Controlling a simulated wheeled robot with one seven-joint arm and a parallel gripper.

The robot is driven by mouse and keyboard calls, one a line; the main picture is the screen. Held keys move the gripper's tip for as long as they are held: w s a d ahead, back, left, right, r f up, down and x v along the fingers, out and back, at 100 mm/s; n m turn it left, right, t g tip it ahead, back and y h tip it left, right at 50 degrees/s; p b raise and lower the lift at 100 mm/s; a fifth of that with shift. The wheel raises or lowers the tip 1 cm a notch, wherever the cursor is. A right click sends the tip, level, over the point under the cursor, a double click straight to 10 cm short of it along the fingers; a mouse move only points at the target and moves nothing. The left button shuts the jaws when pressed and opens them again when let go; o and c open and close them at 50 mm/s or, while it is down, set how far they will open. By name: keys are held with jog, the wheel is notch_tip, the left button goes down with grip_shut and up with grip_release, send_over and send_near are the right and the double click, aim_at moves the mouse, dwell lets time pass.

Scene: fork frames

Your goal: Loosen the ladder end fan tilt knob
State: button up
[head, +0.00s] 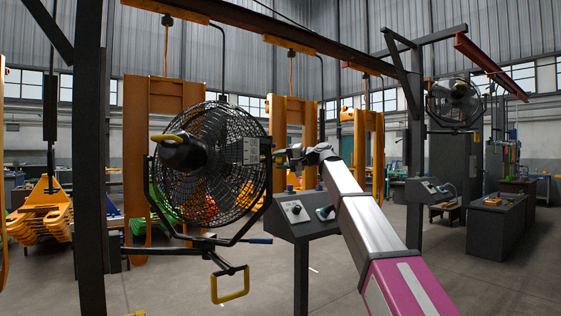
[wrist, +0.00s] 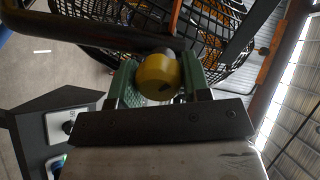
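The near fan (head: 212,150) is a round black caged fan on a yoke (head: 256,217) at left centre in the head view. My gripper (head: 290,156) reaches its right side, where the yoke pivots. In the wrist view a round yellow knob (wrist: 157,78) sits between the green fingers of my gripper (wrist: 160,83). One finger lies on each side of the knob, and both appear to touch it. The fan cage and dark yoke are behind it. The knob's far side and shaft are hidden.
A control box (head: 300,212) on a post stands just below my arm. A yellow handle (head: 230,284) hangs below the near fan. A dark post (head: 88,150) stands left. A second fan (head: 455,103) hangs at far right. The floor at front right is open.

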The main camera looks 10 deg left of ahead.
jog(key=o, duration=0.4)
jog(key=d, duration=0.7)
jog(key=s+d+r, duration=0.1)
jog(key=d, duration=0.2)
jog(key=shift+d, duration=0.3)
jog(key=s+d+f+m+t+h, duration=0.1)
jog(key=d+f+h, duration=0.3)
jog(key=f, duration=1.1)
jog(key=d+f+m+h, duration=0.15)
jog(key=d+f, duration=0.45)
jog(key=f, duration=0.8)
jog(key=s+d+f+m+t+h, duration=0.1)
jog(key=d+f+h, duration=0.3)
jog(key=f, duration=1.1)
jog(key=s+d+f+g+h, duration=0.1)
jog(key=s+d+f+h, duration=0.1)
jog(key=s+d+f, duration=0.4)
jog(key=s+d+f+g+h, duration=0.1)
jog(key=s+d+f, duration=0.6)
jog(key=f, duration=0.7)
jog(key=s+d+f+g+h, duration=0.1)
jog(key=s+d+f+h, duration=0.3)
jog(key=s+d+f, duration=0.3)
jog(key=shift+s+f+n+g, duration=0.2)
jog(key=shift+s+f, duration=0.35)
jog(key=shift+f, duration=0.15)
jog(key=shift+s+f+n+g, duration=0.2)
jog(key=shift+s+f, duration=0.3)
jog(key=shift+f, duration=0.2)
